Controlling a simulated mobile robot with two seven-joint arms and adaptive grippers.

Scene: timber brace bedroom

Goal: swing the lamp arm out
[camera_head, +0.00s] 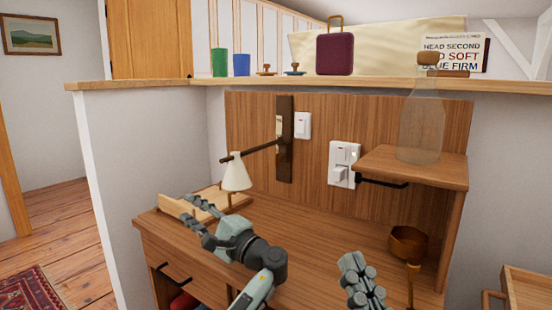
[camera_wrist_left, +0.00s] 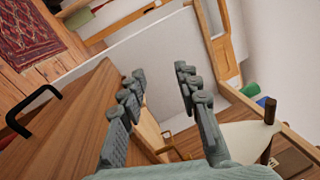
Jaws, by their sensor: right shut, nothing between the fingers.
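The wall lamp has a dark arm (camera_head: 256,150) reaching left from a dark wall plate (camera_head: 285,145) and a white cone shade (camera_head: 236,173) near its outer end. My left gripper (camera_head: 188,206) is open and empty, in front of and below the shade, to its left. In the left wrist view, the open fingers (camera_wrist_left: 161,72) have nothing between them. The white shade (camera_wrist_left: 238,140) and the arm's dark end (camera_wrist_left: 270,112) are right of the fingers there, apart from them in the picture. My right gripper (camera_head: 352,260) is shut and empty, low at the centre right.
A wooden tray (camera_head: 172,206) lies on the desk (camera_head: 300,235) behind my left gripper. A shelf (camera_head: 425,165) carries a clear bottle (camera_head: 422,130) at right. A wooden cup (camera_head: 408,243) stands below it. Wall switches (camera_head: 344,163) are right of the lamp. The desk's middle is clear.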

